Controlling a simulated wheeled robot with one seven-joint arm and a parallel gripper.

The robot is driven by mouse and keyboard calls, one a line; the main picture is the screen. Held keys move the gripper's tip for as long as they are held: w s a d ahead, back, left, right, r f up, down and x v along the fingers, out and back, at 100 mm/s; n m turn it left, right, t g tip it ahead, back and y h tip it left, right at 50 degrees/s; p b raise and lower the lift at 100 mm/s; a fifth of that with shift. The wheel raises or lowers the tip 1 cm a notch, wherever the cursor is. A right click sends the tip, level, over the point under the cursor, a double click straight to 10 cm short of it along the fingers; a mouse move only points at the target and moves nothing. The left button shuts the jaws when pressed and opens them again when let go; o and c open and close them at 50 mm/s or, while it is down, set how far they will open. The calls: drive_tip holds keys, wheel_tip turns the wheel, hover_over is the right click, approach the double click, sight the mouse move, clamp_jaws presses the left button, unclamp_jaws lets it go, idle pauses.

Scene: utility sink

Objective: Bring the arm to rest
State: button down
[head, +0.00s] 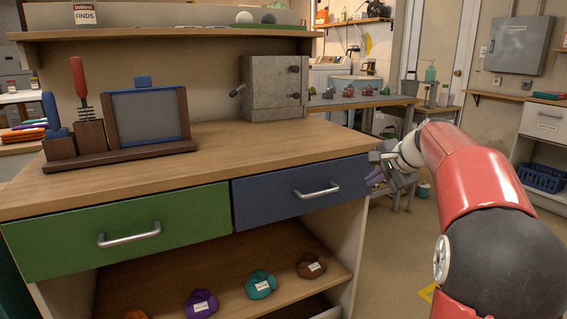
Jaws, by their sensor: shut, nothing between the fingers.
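My arm (470,180) is red with a dark joint and enters from the lower right. It reaches up and bends to the left. My gripper (374,176) is at the right end of the wooden workbench, close to the blue drawer's right edge in the picture. It points left. The fingers are small and partly hidden by the wrist, and they look shut with nothing held. I cannot tell whether the gripper touches the bench.
The workbench (225,146) has a green drawer (125,232) and a blue drawer (290,193), both closed. A grey metal box (270,88), a mesh screen rack (145,117) and tools stand on top. Coloured bundles (261,284) lie on the lower shelf. Open floor (395,245) lies right of the bench.

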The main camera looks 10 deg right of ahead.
drive_tip(key=s+a+f+n+g+h, duration=0.1)
drive_tip(key=s+a+n, duration=0.2)
drive_tip(key=s+a, duration=0.4)
drive_tip(key=s+a+f+n+g, duration=0.1)
drive_tip(key=s+a+n, duration=0.3)
drive_tip(key=s, duration=0.6)
drive_tip(key=s+a+f+n+h, duration=0.1)
drive_tip(key=s+a+f+n, duration=0.1)
drive_tip(key=s+f, duration=0.3)
drive_tip(key=s+a+f+n+g+h, duration=0.1)
drive_tip(key=s+f+n, duration=0.3)
drive_tip(key=s, duration=0.9)
wheel_tip(320, 180, down, 2)
drive_tip(key=shift+s+a+f, duration=0.1)
drive_tip(key=shift+s+a, duration=0.1)
drive_tip(key=shift+a, duration=0.3)
